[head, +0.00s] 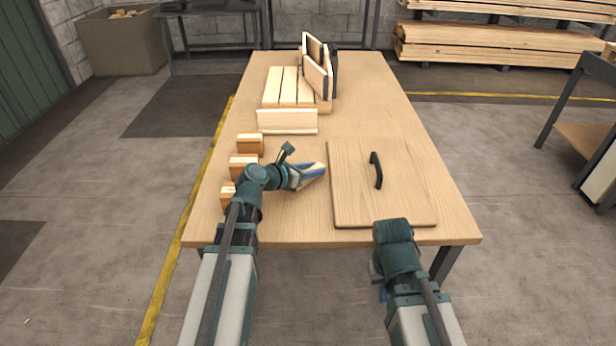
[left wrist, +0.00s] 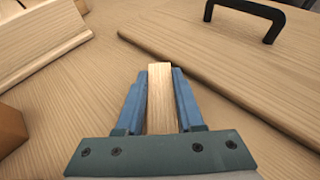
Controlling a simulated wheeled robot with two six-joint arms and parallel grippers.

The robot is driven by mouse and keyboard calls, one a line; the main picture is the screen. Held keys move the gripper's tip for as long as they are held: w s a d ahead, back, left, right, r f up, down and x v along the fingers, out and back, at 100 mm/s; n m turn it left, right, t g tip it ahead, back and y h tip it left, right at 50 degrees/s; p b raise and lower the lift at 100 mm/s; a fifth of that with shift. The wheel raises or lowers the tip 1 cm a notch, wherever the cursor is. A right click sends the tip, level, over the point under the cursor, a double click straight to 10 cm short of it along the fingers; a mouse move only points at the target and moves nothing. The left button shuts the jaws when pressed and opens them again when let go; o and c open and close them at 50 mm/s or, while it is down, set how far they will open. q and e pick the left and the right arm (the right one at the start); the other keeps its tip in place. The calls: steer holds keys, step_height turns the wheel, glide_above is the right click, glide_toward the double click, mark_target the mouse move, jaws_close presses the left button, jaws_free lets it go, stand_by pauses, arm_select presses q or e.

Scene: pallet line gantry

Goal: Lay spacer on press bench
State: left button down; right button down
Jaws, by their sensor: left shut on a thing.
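My left gripper (head: 314,172) is over the press bench (head: 375,110), between the row of blocks and the handled board. In the left wrist view its blue fingers (left wrist: 160,95) are shut on a pale wooden spacer (left wrist: 160,80), gripped by its sides. In the head view the spacer is mostly hidden by the fingers, and I cannot tell whether it touches the bench top. My right gripper (head: 382,292) is at the near edge of the bench, low and mostly hidden behind its own arm; its jaws cannot be made out.
Wooden blocks (head: 243,167) stand along the bench's left side. A flat board (head: 350,200) with a black handle (head: 376,170) lies at the right. Farther back are a loose plank (head: 287,122), a slatted pallet piece (head: 284,88) and upright boards (head: 316,75). The bench's right rear is clear.

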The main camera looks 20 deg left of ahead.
arm_select(q)
steer(key=shift+r, duration=0.1)
step_height(320, 180, up, 30)
steer(key=p, duration=3)
steer(key=shift+d+r+p, duration=0.15)
steer(key=shift+d+p, duration=0.05)
steer(key=shift+p, duration=0.1)
